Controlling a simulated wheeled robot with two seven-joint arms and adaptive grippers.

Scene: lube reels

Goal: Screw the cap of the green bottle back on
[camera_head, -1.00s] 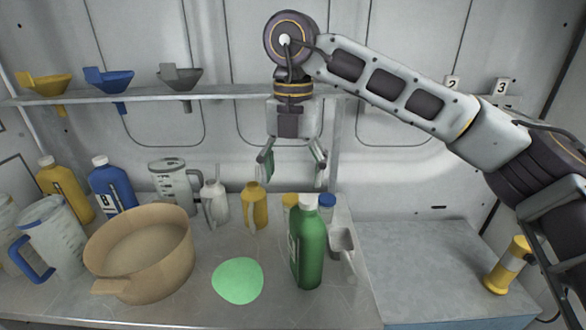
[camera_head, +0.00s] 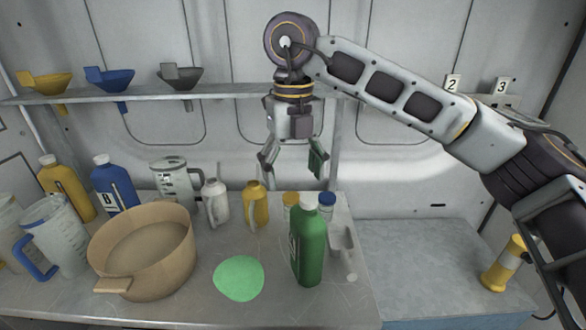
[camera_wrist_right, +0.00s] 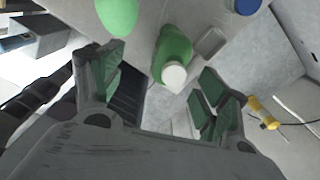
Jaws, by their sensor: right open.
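The green bottle (camera_head: 309,250) stands upright near the right end of the counter. A white cap (camera_head: 308,201) sits on its top; I cannot tell whether it is tight. My right gripper (camera_head: 292,172) hangs open and empty, fingers down, above the bottle's cap in the picture. In the right wrist view, the green bottle (camera_wrist_right: 174,48) and its white cap (camera_wrist_right: 174,76) show between and beyond the open fingers (camera_wrist_right: 160,88), apart from them. My left gripper is not in view.
A flat green disc (camera_head: 239,278) lies left of the bottle, beside a tan basin (camera_head: 148,283). Small jars (camera_head: 327,206) and a grey scoop (camera_head: 342,240) stand close behind and right of it. A shelf with funnels (camera_head: 109,78) runs behind.

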